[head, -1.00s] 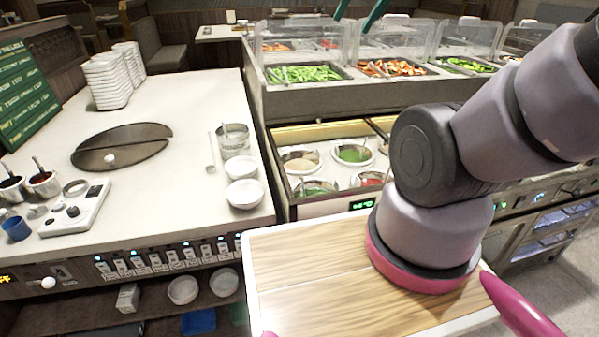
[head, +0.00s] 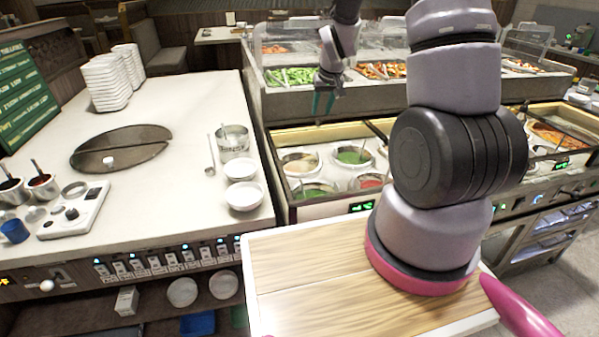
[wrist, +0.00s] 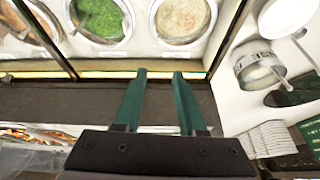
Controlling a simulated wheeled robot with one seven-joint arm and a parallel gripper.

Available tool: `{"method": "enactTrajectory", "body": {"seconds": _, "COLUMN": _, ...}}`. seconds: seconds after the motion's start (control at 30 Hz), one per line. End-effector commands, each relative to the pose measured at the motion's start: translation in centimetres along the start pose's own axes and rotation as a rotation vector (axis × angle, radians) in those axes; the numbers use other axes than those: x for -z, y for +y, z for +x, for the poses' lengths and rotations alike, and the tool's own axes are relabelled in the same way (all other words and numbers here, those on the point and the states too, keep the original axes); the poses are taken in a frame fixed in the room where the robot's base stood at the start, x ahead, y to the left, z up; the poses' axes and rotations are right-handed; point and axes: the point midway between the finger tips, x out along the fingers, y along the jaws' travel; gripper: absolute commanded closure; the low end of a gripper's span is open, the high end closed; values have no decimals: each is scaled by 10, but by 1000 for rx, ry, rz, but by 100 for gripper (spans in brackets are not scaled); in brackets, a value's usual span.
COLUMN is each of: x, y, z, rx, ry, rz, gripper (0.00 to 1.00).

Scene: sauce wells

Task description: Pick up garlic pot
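Round metal pots sit in the sauce well unit. A pot with beige contents, likely the garlic pot (head: 299,160), is at the back left of the wells; it also shows in the wrist view (wrist: 183,17), cut by the top edge. A green-filled pot (head: 353,155) stands beside it, also in the wrist view (wrist: 99,19). In front are another green pot (head: 316,189) and a red pot (head: 368,182). My gripper (head: 322,112) points down with teal fingers, above and behind the beige pot. In the wrist view its fingers (wrist: 160,74) are apart and empty.
A raised food bar with clear guards (head: 290,75) stands behind the wells. A dark frame bar (wrist: 50,40) crosses beside the pots. The white counter (head: 190,100) at left holds a metal container (head: 233,142), white bowls (head: 244,195) and stacked dishes (head: 105,80).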

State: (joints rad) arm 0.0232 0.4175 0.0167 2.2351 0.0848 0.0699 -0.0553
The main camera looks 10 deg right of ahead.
Motion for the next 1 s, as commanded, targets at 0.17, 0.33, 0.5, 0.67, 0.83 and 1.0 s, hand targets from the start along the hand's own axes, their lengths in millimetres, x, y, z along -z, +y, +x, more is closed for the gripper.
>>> {"method": "enactTrajectory", "body": {"seconds": 0.17, "x": -19, "y": 4, "z": 68, "rx": -8, "ry": -30, "rz": -51, "gripper": 60}}
{"method": "enactTrajectory", "body": {"seconds": 0.33, "x": -28, "y": 6, "z": 95, "rx": -10, "ry": -36, "rz": -72, "gripper": 60}}
{"method": "enactTrajectory", "body": {"seconds": 0.5, "x": -30, "y": 7, "z": 120, "rx": -10, "ry": -38, "rz": -74, "gripper": 60}}
{"method": "enactTrajectory", "body": {"seconds": 0.67, "x": -30, "y": 8, "z": 143, "rx": -10, "ry": -37, "rz": -74, "gripper": 60}}
{"method": "enactTrajectory", "body": {"seconds": 0.83, "x": -31, "y": 9, "z": 154, "rx": -10, "ry": -36, "rz": -74, "gripper": 60}}
{"method": "enactTrajectory", "body": {"seconds": 1.0, "x": -32, "y": 15, "z": 178, "rx": -11, "ry": -39, "rz": -73, "gripper": 60}}
